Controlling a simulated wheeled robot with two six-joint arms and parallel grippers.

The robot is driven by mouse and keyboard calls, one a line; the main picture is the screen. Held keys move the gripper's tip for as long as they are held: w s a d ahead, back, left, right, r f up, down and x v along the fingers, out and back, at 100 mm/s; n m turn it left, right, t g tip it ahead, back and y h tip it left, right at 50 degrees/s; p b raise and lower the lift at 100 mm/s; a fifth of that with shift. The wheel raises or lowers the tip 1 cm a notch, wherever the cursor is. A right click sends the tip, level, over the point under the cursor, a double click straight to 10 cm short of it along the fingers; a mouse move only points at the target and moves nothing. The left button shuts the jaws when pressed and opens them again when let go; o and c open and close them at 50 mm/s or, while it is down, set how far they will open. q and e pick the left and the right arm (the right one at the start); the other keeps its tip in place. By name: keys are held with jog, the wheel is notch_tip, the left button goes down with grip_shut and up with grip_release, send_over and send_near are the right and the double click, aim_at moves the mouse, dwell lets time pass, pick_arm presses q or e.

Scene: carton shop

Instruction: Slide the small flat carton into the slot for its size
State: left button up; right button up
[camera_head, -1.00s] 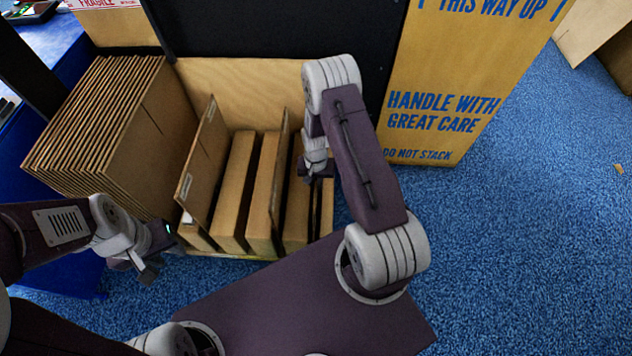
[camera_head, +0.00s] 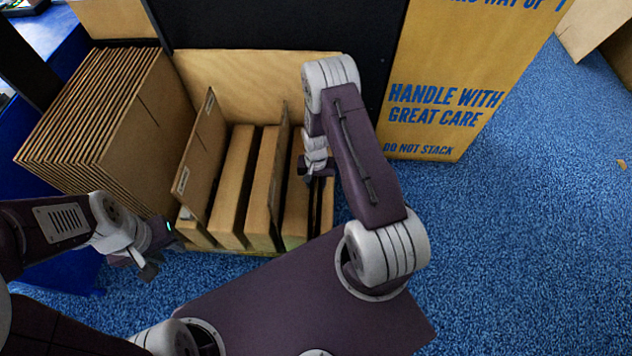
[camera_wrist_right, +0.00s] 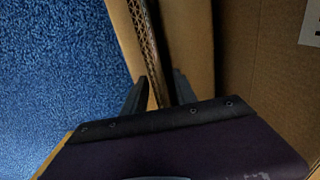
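A wooden rack (camera_head: 240,68) holds several upright brown cartons between tall dividers, such as the divider (camera_head: 201,160) at its left. Thick cartons (camera_head: 233,190) stand in the middle. A narrow carton (camera_head: 327,205) stands at the right end, partly hidden by my right arm; I cannot tell for sure which one is the small flat carton. My right gripper (camera_head: 316,176) points down at the rack's right side. In the right wrist view its fingers (camera_wrist_right: 159,92) are apart, one each side of a corrugated edge (camera_wrist_right: 149,35). My left gripper (camera_head: 150,265) hangs at the rack's front left corner.
A stack of flat cartons (camera_head: 95,115) leans left of the rack. A black panel (camera_head: 265,25) stands behind it, and a large printed carton (camera_head: 435,120) stands at the back right. Blue carpet (camera_head: 530,240) is clear on the right.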

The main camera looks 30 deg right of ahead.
jog(key=shift+r, duration=0.15)
notch_tip(320, 180, up, 8)
jog(key=p, duration=0.4)
jog(key=shift+r, duration=0.4)
